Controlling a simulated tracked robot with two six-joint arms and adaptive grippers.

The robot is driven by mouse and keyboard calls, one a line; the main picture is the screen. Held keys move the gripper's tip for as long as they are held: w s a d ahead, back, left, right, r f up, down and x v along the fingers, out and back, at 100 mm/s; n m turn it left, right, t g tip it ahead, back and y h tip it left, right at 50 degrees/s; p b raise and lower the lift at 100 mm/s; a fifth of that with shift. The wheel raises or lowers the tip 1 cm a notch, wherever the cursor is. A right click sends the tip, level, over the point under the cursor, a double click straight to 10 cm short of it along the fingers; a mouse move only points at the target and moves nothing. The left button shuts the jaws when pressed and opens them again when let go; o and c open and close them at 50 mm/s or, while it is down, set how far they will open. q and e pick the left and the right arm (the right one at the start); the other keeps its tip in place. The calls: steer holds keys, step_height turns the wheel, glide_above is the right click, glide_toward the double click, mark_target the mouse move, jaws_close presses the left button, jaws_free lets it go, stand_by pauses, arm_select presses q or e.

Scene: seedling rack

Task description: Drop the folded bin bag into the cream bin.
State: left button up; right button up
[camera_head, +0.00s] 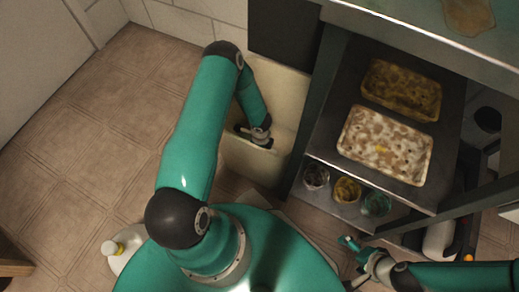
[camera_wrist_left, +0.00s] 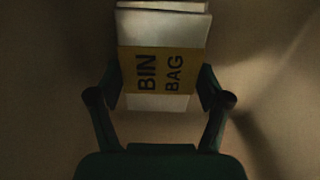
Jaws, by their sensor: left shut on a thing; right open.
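The cream bin (camera_head: 252,162) stands on the floor beside the rack, and my left arm reaches down into its mouth. My left gripper (camera_wrist_left: 160,88) is shut on the folded bin bag (camera_wrist_left: 163,103), a pale packet with a yellow band reading "BIN BAG". Cream surfaces surround the bag in the left wrist view. The bag is hidden in the head view, where only the dark top of my left gripper (camera_head: 250,137) shows. My right gripper (camera_head: 352,250) is open and empty, low in front of the rack.
The metal rack (camera_head: 325,110) stands close to the bin's right side. It holds two seedling trays (camera_head: 385,146) (camera_head: 402,90) and several small pots (camera_head: 346,190) lower down. A white bottle (camera_head: 120,258) stands at the lower left. The tiled floor (camera_head: 90,150) at left is clear.

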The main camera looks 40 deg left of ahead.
arm_select(q)
steer(key=shift+f+b, duration=0.3)
steer(key=shift+f, duration=0.05)
steer(key=o, duration=0.9)
steer(key=shift+r+p, duration=0.45)
steer(key=shift+p, duration=0.1)
step_height(320, 180, up, 12)
steer(key=p, duration=0.5)
steer(key=shift+r+p, duration=0.25)
steer(key=shift+p, duration=0.1)
